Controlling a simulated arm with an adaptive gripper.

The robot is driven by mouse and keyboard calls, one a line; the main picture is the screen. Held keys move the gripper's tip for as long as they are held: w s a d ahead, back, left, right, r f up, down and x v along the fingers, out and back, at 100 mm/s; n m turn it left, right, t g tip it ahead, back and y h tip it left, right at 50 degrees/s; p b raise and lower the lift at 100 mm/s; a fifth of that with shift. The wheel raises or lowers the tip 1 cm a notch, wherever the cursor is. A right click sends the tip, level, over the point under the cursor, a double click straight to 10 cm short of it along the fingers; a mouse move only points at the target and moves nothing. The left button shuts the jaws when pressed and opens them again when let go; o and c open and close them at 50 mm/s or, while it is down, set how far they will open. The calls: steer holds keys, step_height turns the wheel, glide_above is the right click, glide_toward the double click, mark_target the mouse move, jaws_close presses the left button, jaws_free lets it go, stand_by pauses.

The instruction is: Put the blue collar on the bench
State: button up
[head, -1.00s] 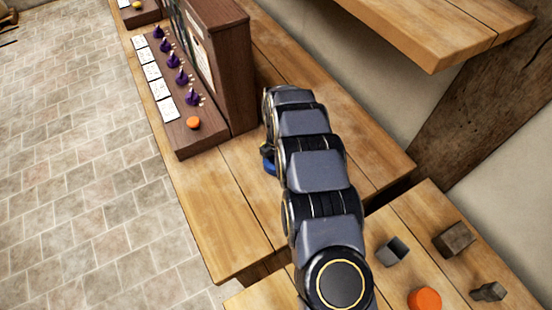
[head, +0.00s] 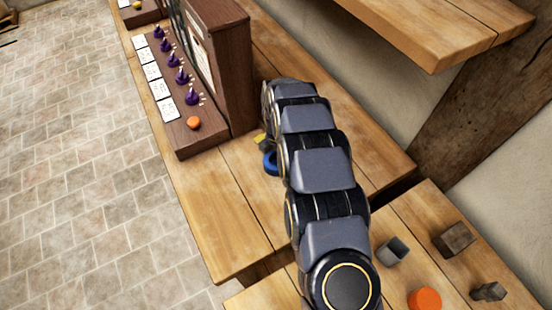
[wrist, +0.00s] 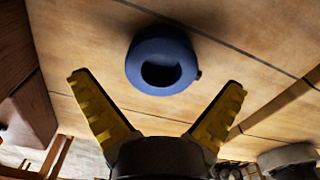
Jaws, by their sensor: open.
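The blue collar (head: 270,162) lies on the wooden bench (head: 222,215), just left of my arm, which hides part of it in the head view. In the wrist view the collar (wrist: 150,46) shows whole, a thick ring with its dark hole visible, resting on the planks. My gripper (wrist: 158,82) has its two yellow fingers spread wide with nothing held between them. The collar is beyond the fingertips and apart from them. In the head view only a bit of a yellow finger (head: 260,139) shows beside my arm, just past the collar.
A dark wooden panel box (head: 222,65) with purple knobs and an orange button (head: 194,122) stands on the bench, close left of my gripper. A second bench at right holds a grey hollow block (head: 393,250), a brown block (head: 453,239) and an orange disc (head: 425,299).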

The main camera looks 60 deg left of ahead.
mark_target(276, 160)
step_height(276, 160, up, 10)
stand_by(0.3)
